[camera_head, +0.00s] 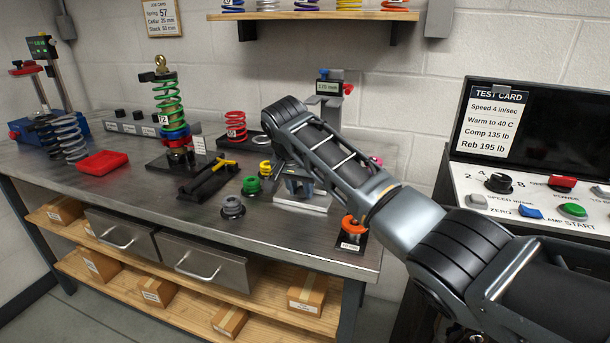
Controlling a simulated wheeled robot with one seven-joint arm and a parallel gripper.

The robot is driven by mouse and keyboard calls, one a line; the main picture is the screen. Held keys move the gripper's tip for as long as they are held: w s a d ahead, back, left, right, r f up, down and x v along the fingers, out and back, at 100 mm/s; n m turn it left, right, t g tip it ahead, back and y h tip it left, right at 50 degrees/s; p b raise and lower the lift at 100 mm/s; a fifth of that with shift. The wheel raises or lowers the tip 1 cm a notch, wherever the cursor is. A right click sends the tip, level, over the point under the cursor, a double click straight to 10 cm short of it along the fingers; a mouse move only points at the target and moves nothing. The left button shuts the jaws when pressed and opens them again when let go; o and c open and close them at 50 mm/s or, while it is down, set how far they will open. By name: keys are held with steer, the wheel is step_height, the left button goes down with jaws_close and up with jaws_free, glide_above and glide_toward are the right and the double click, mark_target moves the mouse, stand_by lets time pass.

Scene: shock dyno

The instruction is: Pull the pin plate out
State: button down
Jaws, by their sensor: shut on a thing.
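My arm reaches in from the lower right and bends down over the bench. My gripper (298,186) is at its far end, low over the pale base of a stand (312,206). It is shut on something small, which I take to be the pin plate. The plate itself is hidden by the gripper and the arm, so I cannot tell how far it sits in the stand. The stand's upper column carries a small display (329,87) and shows behind my arm.
A black cradle with yellow grips (209,179) and a green spring shock (169,105) are left. A control panel (540,198) is right.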

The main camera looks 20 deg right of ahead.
steer(key=shift+s+a, duration=0.45)
steer(key=shift+s, duration=0.15)
steer(key=c, duration=0.8)
jaws_free()
steer(key=shift+c, duration=0.2)
steer(key=shift+r, duration=0.1)
steer(key=v, duration=0.7)
steer(key=shift+r, duration=0.3)
steer(key=shift+s+a, duration=0.15)
steer(key=shift+s, duration=0.05)
